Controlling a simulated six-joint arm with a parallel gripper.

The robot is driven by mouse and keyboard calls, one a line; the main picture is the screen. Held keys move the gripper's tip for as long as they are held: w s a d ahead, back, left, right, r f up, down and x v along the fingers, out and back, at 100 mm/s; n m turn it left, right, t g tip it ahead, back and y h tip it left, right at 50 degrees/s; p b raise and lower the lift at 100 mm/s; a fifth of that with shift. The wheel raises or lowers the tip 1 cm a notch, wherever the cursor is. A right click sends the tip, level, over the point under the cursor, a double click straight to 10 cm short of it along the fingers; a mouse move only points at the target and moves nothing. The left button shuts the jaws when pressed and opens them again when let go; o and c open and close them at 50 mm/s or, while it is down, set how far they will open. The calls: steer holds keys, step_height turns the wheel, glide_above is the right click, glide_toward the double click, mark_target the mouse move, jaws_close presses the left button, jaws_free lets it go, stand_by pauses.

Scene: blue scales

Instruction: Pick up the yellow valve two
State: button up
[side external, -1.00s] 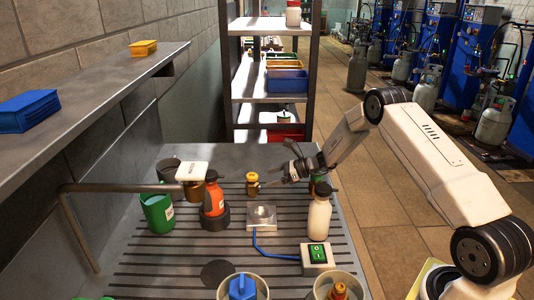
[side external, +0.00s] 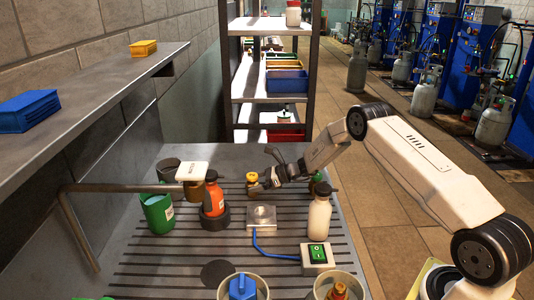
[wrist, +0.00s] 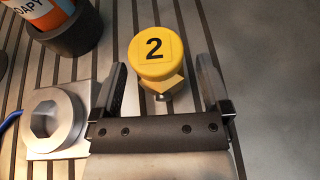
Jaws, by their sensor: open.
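The yellow valve two (wrist: 155,55) has a round yellow cap marked "2" on a brass hex body. In the wrist view it stands upright between the spread fingers of my gripper (wrist: 160,85). There are visible gaps to both fingers, and the valve's lower part is partly hidden. In the side view the valve (side external: 252,181) stands on the slatted bench, and my gripper (side external: 268,174) is beside it from the right, low and level with it. My gripper is open and holds nothing.
A metal block with a hex socket (side external: 262,217) stands nearer the camera. An orange bottle (side external: 213,198) in a dark holder is to the left. A white bottle (side external: 319,217) and a green switch box (side external: 317,256) are to the right. A pipe (side external: 120,187) crosses the left side.

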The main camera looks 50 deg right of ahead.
steer(key=shift+x, duration=0.8)
jaws_close()
